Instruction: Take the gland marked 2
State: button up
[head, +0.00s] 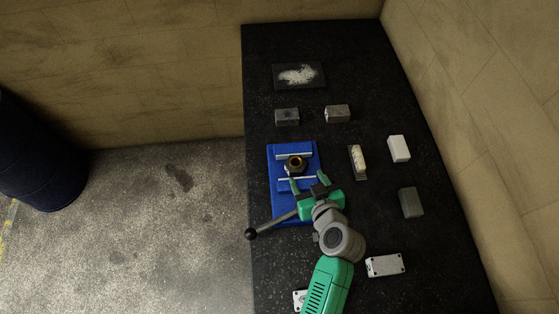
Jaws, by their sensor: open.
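A dark, nut-like part with a brass-coloured ring (295,162) sits on the blue fixture (279,208), between two pale bars; it may be a gland. I can read no number on it or on any other part. My gripper (307,183) is open, just below and to the right of this part in the head view. Its green body and fingers cover some of the fixture's right side. I cannot tell its height above the fixture or whether a finger touches anything.
A lever with a black ball (251,234) sticks out left. On the dark bench are grey blocks (287,116) (338,113) (411,202), a white block (399,148), a brush-like item (358,162), a dark plate with white material (299,75) and pale plates (385,265) (299,299).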

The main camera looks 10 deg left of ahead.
aim_at(294, 159)
jog(key=shift+x, duration=1)
jog(key=x, duration=0.5)
jog(key=shift+a+p, duration=0.2)
jog(key=shift+p, duration=0.1)
jog(key=shift+r, duration=0.1)
jog(key=c, duration=1)
